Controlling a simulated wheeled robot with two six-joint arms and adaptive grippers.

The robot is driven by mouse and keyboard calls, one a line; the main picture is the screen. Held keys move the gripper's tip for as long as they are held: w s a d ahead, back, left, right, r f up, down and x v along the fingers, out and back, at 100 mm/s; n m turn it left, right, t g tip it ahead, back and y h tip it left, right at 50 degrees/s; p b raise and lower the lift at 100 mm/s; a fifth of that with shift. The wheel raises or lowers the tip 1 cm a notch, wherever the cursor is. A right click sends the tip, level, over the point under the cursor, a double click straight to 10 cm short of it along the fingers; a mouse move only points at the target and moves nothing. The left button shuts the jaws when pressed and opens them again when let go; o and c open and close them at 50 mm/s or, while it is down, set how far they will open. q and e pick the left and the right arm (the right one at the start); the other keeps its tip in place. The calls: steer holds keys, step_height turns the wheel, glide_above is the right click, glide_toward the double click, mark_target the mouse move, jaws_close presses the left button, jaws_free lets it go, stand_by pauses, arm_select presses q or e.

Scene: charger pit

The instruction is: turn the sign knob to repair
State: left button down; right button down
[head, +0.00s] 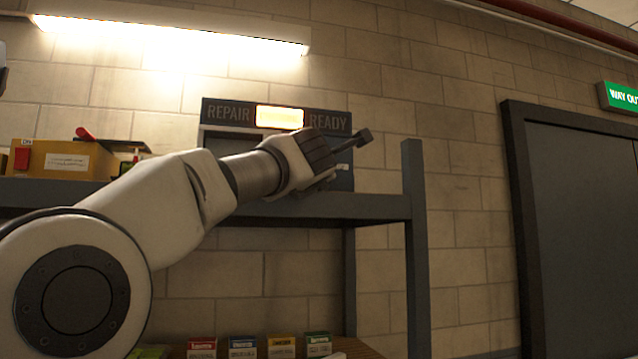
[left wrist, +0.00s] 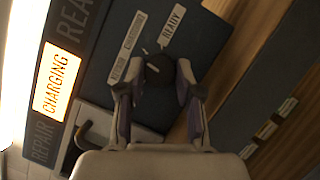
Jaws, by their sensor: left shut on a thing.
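The sign (head: 228,113) on the wall reads REPAIR, a lit yellow middle panel, and READY. In the left wrist view the lit panel (left wrist: 56,84) reads CHARGING. The black round sign knob (left wrist: 158,69) sits on a dark box (left wrist: 112,62), with white labels READY, CHARGING and what looks like REPAIR fanned around it. Which label the knob points to is hard to tell. My left gripper (left wrist: 155,82) is shut on the knob, one finger on each side. In the head view my left gripper (head: 350,147) is in front of the box and hides the knob. My right gripper is not in view.
A dark shelf (head: 370,207) with an upright post (head: 415,250) lies below my left arm. A yellow box (head: 60,160) with a red lever stands on it at left. Several small cartons (head: 242,347) sit lower down. A dark door (head: 585,220) is at right.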

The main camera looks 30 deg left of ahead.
arm_select(q)
steer(key=n+b, duration=0.1)
steer(key=f+n+y+b, duration=0.1)
steer(key=n, duration=0.1)
steer(key=shift+w, duration=0.1)
steer(key=shift+r+n+y+b, duration=0.1)
steer(key=shift+n+y+b, duration=0.95)
steer(key=shift+n, duration=1.05)
steer(key=shift+w+n, duration=0.1)
steer(key=shift+n, duration=0.2)
steer(key=c, duration=0.8)
jaws_free()
steer(key=shift+o, duration=0.2)
steer(key=shift+r+y, duration=0.15)
steer(key=shift+y, duration=0.1)
